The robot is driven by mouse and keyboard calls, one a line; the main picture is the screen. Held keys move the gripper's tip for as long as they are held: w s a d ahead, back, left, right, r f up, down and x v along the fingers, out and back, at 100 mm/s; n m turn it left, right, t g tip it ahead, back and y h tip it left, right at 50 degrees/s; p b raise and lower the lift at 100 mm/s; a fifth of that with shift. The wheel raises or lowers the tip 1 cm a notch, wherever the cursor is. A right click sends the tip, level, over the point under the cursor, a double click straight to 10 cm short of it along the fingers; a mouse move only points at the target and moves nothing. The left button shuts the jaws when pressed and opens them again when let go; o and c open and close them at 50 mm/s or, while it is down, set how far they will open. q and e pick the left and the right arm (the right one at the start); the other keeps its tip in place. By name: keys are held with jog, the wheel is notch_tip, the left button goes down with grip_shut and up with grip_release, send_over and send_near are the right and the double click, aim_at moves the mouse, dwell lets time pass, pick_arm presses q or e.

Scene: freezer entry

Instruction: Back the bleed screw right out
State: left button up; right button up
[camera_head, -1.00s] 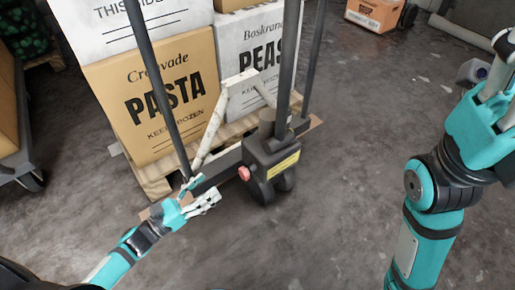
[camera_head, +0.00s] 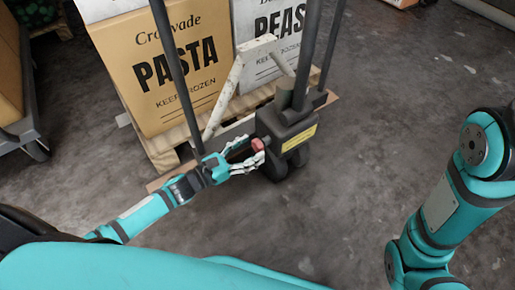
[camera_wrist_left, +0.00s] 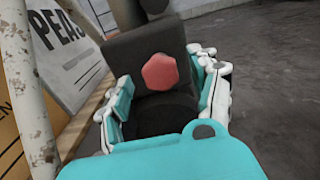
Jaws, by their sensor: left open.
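The bleed screw shows as a red, six-sided knob (camera_head: 257,145) on the left side of the dark pump block (camera_head: 285,137). In the left wrist view the red knob (camera_wrist_left: 160,71) faces me, with the dark block (camera_wrist_left: 148,45) behind it. My left gripper (camera_head: 247,152) is open, its fingers pointing at the knob. In the left wrist view the fingers (camera_wrist_left: 163,92) stand to the left and right of the knob, with gaps on both sides. My right arm shows at the right of the head view; its gripper is out of frame.
Behind the block is a pallet (camera_head: 165,150) with a PASTA box (camera_head: 165,70) and a PEAS box (camera_head: 270,45). Dark upright bars (camera_head: 178,75) and a worn white frame (camera_head: 222,100) stand close to my left gripper.

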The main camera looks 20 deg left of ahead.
aim_at(255, 147)
pick_arm(q)
jog(key=shift+b+x, duration=0.35)
jog(key=shift+x, duration=1.2)
jog(key=c, duration=1.2)
